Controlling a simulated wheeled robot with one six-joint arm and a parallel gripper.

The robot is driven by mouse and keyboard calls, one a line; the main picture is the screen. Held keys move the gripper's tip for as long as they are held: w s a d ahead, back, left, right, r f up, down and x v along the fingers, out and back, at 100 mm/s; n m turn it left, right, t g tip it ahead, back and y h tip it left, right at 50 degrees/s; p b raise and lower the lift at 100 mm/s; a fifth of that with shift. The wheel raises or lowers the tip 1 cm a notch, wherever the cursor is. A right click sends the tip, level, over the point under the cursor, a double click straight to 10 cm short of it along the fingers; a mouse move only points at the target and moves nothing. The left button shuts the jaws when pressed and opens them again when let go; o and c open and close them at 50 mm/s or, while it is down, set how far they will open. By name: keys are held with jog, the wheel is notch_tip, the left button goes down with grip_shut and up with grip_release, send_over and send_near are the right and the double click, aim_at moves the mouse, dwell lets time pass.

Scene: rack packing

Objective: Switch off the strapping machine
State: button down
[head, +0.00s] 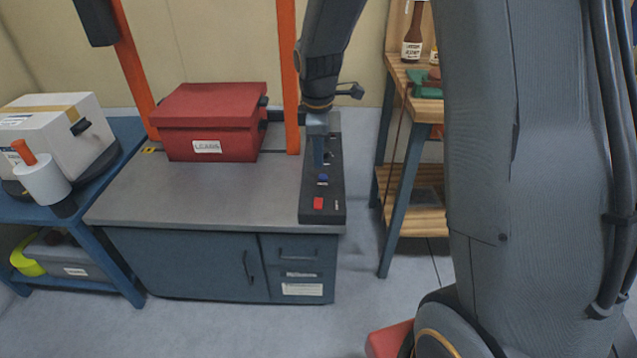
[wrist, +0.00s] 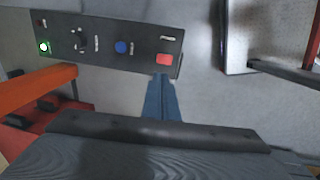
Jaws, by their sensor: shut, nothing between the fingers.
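The strapping machine (head: 215,195) is a grey-topped blue cabinet with an orange arch (head: 290,80). Its black control panel (head: 335,190) runs along the right edge of the top. On the panel are a red button (head: 318,203), a blue button (head: 322,180) and a black knob (wrist: 79,38). A green lamp (wrist: 43,47) is lit at the panel's far end. My gripper (head: 319,163) is shut and empty, pointing down over the panel. In the wrist view its fingertips (wrist: 161,77) show just below the red button (wrist: 165,59); I cannot tell whether they touch the panel.
A red box (head: 215,120) labelled LEADS stands on the machine top by the arch. A blue cart (head: 115,160) with a white carton (head: 60,125) is at the left. A wooden shelf unit (head: 410,75) with bottles stands right of the panel, beyond a floor gap.

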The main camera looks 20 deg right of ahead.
aim_at(318, 200)
jog(key=f, duration=0.4)
jog(key=w+f, duration=0.1)
jog(key=f, duration=0.4)
jog(key=f+p, duration=0.1)
jog(key=f, duration=0.3)
jog(key=shift+w+d+f, duration=0.25)
jog(key=shift+w+f, duration=0.05)
jog(key=shift+f, duration=0.05)
jog(key=shift+a, duration=0.1)
